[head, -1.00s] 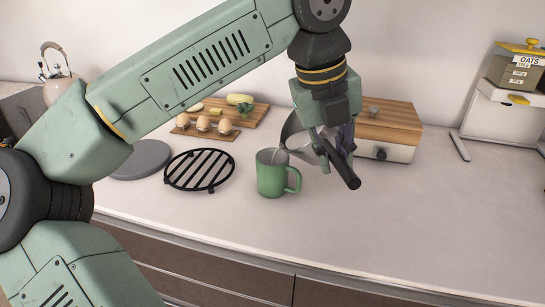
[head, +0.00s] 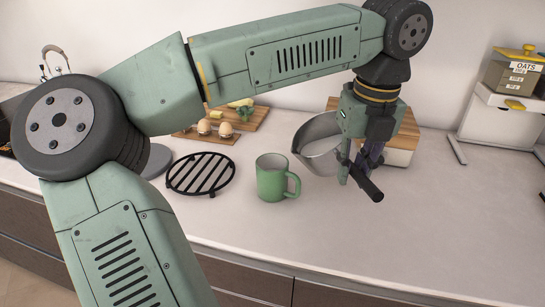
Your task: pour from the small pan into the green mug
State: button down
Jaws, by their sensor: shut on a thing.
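The green mug (head: 271,181) stands upright on the counter, with its handle to the right. The small pan (head: 318,146) is a grey metal pan to the right of the mug, tilted with its opening toward the left. Its dark handle (head: 368,187) points down to the lower right. My gripper (head: 359,172) is shut on the pan near its handle. The pan is apart from the mug in the picture; part of it is hidden by my gripper. What is inside the pan and the mug cannot be seen.
A black round trivet (head: 200,174) lies left of the mug. A wood-topped box (head: 402,146) stands behind my gripper. A white box with an oats container (head: 514,78) is at far right. The front right counter is clear.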

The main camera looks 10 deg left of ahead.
jog(key=shift+w+d+y+p, duration=0.2)
jog(key=shift+d+y+p, duration=0.25)
jog(key=shift+p, duration=0.1)
jog(key=w+d+f+g+y+p, duration=0.1)
jog(key=w+d+f+g+y, duration=0.1)
jog(key=d+f+y, duration=0.2)
jog(key=shift+w+d+p, duration=0.2)
jog(key=shift+d+p, duration=0.15)
jog(key=shift+f+y, duration=0.1)
jog(key=shift+y, duration=0.15)
dwell(0.5)
